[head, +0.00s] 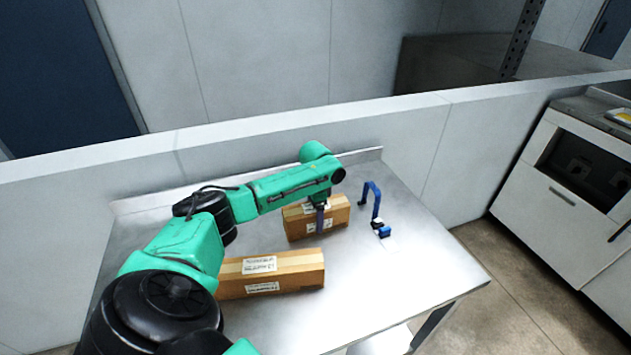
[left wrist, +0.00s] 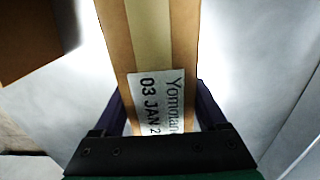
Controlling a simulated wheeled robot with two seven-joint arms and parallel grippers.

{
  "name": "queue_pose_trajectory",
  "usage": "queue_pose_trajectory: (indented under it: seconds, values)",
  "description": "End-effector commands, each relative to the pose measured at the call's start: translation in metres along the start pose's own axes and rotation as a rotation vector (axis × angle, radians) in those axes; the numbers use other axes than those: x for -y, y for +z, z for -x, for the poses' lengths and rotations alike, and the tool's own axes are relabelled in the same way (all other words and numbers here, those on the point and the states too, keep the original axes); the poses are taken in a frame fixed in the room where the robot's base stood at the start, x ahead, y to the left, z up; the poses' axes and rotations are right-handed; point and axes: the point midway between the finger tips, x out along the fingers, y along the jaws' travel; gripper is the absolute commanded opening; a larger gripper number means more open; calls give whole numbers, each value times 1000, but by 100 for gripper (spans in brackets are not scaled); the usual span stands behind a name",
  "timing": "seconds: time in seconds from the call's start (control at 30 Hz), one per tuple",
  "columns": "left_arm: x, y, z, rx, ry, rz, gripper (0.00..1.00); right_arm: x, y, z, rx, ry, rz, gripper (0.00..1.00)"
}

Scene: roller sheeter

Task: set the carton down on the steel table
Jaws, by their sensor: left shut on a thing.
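The small brown carton (head: 336,214) has a pale tape strip and white labels. In the head view it is over the back middle of the steel table (head: 390,285). My left gripper (head: 320,222) is shut on it, with one dark blue finger across its near side. In the left wrist view, the carton (left wrist: 150,40) runs between the two fingers (left wrist: 158,115), its printed label close to the palm. The carton looks level and very near the tabletop; I cannot tell whether its underside touches. My right gripper is not in view.
A longer brown carton (head: 290,270) lies on the table in front of the held one, partly behind my arm. A blue tool (head: 375,200) with an arched handle is to the right. The table's right front is bare. A low wall (head: 430,130) runs behind.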

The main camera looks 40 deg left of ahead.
Motion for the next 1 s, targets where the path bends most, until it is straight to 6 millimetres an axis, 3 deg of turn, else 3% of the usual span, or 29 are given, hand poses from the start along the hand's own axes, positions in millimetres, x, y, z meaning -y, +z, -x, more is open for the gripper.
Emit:
queue_pose_trajectory:
  seconds: [0.23,0.27,0.3,0.33,0.67,1.0]
  values:
    - [0,-1,-1,-3,-1,-1,0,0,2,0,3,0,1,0]
    - [0,-1,-2,-2,0,-1,79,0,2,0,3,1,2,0]
    - [0,-1,-2,-2,-1,-1,94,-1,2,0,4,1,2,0]
    - [0,-1,-2,-2,-1,-1,100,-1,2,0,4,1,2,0]
    - [1,-1,7,-4,-2,0,100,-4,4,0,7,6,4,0]
    - [1,-1,91,-7,-3,0,100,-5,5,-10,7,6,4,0]
